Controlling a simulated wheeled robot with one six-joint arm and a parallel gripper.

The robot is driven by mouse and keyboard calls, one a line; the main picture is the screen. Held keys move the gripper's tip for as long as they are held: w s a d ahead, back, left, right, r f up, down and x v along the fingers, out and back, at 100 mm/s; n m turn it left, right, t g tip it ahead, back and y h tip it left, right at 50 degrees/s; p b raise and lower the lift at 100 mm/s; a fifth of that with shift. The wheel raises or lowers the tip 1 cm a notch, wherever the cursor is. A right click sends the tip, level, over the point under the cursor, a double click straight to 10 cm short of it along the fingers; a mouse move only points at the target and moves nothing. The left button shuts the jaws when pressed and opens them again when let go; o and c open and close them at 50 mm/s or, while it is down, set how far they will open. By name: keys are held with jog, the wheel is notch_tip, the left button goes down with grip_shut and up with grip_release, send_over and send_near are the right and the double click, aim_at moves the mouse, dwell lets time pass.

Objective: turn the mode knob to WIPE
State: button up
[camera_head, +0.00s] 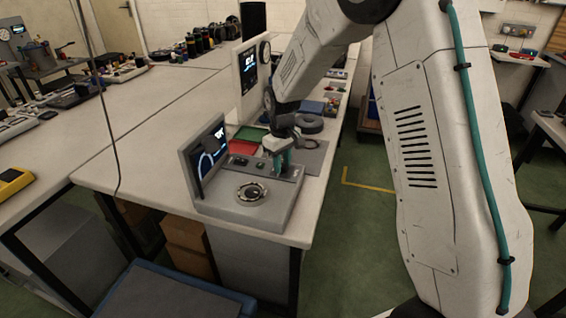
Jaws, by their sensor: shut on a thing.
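A grey console (222,204) with an upright screen (209,156) stands near the front corner of the white bench. A round dial with a dark centre (251,192) sits on its sloped top. My gripper (279,170) points down at the back right of the console, its teal fingers at the panel strip behind the dial. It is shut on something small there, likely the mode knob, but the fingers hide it. The knob's pointer and any WIPE label cannot be read at this size. The screen shows a bright curve and small text.
A red tray (243,147) and a green tray (250,133) lie behind the console. A second display unit (249,80) stands farther back. The bench (140,168) is clear left of the console, with a thin cable hanging there.

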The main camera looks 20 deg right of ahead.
jog(key=m, duration=1.1)
jog(key=shift+s+m, duration=0.1)
jog(key=shift+m, duration=1.7)
jog(key=shift+d, duration=0.1)
jog(key=o, duration=1)
